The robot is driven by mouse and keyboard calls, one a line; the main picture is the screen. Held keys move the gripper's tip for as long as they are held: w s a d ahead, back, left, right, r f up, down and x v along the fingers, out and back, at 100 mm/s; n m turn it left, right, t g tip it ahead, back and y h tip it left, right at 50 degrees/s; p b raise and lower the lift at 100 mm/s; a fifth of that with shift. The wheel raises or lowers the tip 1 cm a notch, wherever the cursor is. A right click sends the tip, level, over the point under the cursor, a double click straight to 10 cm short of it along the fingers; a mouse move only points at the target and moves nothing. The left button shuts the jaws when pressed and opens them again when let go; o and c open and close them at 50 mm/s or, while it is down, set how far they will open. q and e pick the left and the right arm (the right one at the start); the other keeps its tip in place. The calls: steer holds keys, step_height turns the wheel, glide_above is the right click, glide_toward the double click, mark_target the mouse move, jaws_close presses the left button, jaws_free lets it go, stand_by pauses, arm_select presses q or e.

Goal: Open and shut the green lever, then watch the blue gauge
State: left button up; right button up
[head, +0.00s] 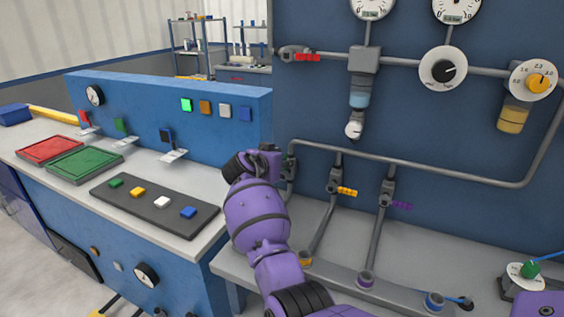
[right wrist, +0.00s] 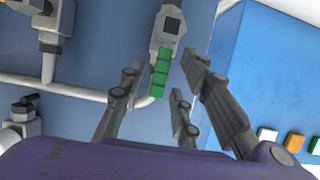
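The green lever (right wrist: 160,72) shows in the right wrist view as a segmented green handle on a grey valve body (right wrist: 170,28). It lies between the spread fingers of my right gripper (right wrist: 163,65), with visible gaps on both sides. In the head view my right gripper (head: 265,158) is at the left end of the panel's pipe run and hides the lever. No gauge in view is clearly blue; two white dial gauges (head: 372,8) (head: 457,9) are cut off at the top of the head view.
A blue console (head: 150,115) with buttons and small levers stands left of the arm. Red (head: 49,149) and green (head: 85,164) trays lie on its ledge. Pipes (head: 430,170) and yellow (head: 347,191) and purple (head: 402,205) levers lie to the right.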

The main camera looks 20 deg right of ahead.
steer(key=shift+a, duration=0.1)
steer(key=v, duration=1.2)
steer(key=shift+d, duration=0.2)
stand_by(0.9)
